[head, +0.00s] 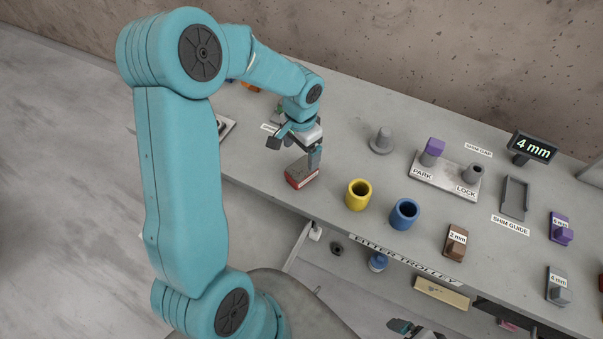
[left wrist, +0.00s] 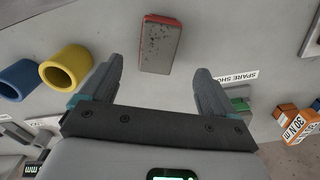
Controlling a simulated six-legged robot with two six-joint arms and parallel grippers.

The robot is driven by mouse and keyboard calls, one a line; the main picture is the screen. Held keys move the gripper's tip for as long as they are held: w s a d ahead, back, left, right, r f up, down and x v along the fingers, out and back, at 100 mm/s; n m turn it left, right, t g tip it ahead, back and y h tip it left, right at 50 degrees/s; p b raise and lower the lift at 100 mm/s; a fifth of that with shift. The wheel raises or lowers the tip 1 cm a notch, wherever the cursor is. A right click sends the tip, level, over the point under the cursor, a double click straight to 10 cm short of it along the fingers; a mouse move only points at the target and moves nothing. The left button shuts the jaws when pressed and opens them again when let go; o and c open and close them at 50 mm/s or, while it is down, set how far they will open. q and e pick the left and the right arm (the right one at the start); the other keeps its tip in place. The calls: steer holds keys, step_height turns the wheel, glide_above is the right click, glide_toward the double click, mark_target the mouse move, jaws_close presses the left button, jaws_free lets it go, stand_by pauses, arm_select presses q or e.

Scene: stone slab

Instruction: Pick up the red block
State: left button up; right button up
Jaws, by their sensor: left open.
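The red block (head: 300,176) lies on the stone-grey bench top, left of the yellow ring. In the left wrist view the block (left wrist: 161,46) shows a dark speckled face with a red edge, ahead of the fingertips and between their lines. My left gripper (head: 296,151) is open and empty, pointing down just above the block; one finger overlaps the block's far side in the head view. Its two fingers also show in the left wrist view (left wrist: 158,78), apart from the block. My right gripper (head: 414,329) is only partly in view at the bottom edge.
A yellow ring (head: 358,195) and a blue ring (head: 404,213) stand right of the block. The bench's front edge is close to the block.

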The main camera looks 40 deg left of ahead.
mark_target(302, 167)
arm_select(q)
step_height(302, 167, down, 3)
steer(key=shift+w+a+r+b, duration=0.1)
steer(key=shift+w+r+b, duration=0.05)
steer(key=shift+b, duration=0.2)
steer(key=shift+d+f+b, duration=0.2)
steer(key=shift+f+b, duration=0.1)
steer(key=shift+f, duration=0.1)
step_height(302, 167, down, 4)
steer(key=b, duration=0.2)
steer(key=shift+b, duration=0.4)
steer(key=shift+f, duration=0.25)
steer(key=shift+d+r, duration=0.1)
steer(key=shift+r, duration=0.1)
steer(key=shift+s, duration=0.2)
steer(key=c, duration=1.3)
arm_select(e)
step_height(302, 167, down, 5)
steer(key=shift+d+r, duration=0.1)
steer(key=shift+d, duration=0.05)
